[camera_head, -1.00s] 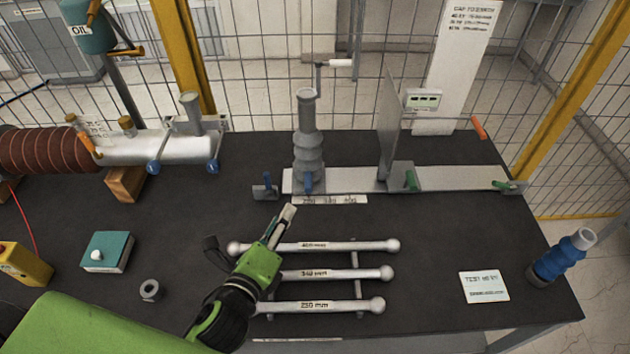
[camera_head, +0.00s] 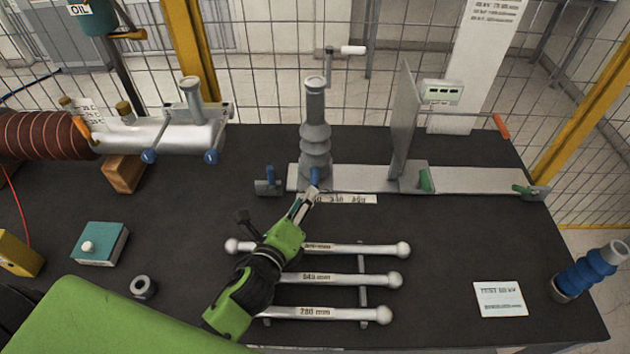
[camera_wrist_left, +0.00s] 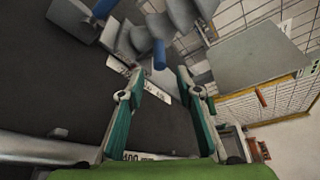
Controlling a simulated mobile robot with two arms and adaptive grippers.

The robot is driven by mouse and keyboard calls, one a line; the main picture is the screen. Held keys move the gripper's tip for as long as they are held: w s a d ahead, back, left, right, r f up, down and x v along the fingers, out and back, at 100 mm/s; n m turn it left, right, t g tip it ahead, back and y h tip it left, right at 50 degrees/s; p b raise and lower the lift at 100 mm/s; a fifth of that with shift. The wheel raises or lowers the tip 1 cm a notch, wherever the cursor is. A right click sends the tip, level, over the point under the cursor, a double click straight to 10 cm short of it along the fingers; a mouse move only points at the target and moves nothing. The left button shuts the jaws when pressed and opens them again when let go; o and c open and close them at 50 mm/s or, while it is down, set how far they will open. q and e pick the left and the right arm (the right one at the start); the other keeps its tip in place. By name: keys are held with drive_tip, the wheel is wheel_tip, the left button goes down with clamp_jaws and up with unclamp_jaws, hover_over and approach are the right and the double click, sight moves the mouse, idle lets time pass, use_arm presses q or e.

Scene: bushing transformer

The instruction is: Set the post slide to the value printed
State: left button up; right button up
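The grey ribbed post (camera_head: 315,145) stands upright at the left part of a pale rail (camera_head: 475,180). A blue lever (camera_head: 315,177) is at the post's foot, and it shows in the left wrist view (camera_wrist_left: 159,54). A printed scale strip (camera_head: 350,199) lies along the rail's front; its numbers are blurred. My left gripper (camera_head: 307,196) is just in front of the blue lever. In the left wrist view its fingers (camera_wrist_left: 157,80) are apart and empty, with the lever beyond and between them. A white card (camera_head: 500,298) lies at right, its print too small to read surely. My right gripper is out of view.
An upright plate (camera_head: 404,125) with a green lever (camera_head: 425,181) stands farther right on the rail. Labelled rods (camera_head: 340,280) lie below my left gripper. A wire fence (camera_head: 270,60) runs behind the table.

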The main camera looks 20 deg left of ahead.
sight(315, 185)
use_arm(q)
drive_tip(key=p+x, duration=0.1)
drive_tip(key=x, duration=0.6)
drive_tip(key=shift+w+f, duration=0.15)
drive_tip(key=shift+w, duration=0.2)
clamp_jaws()
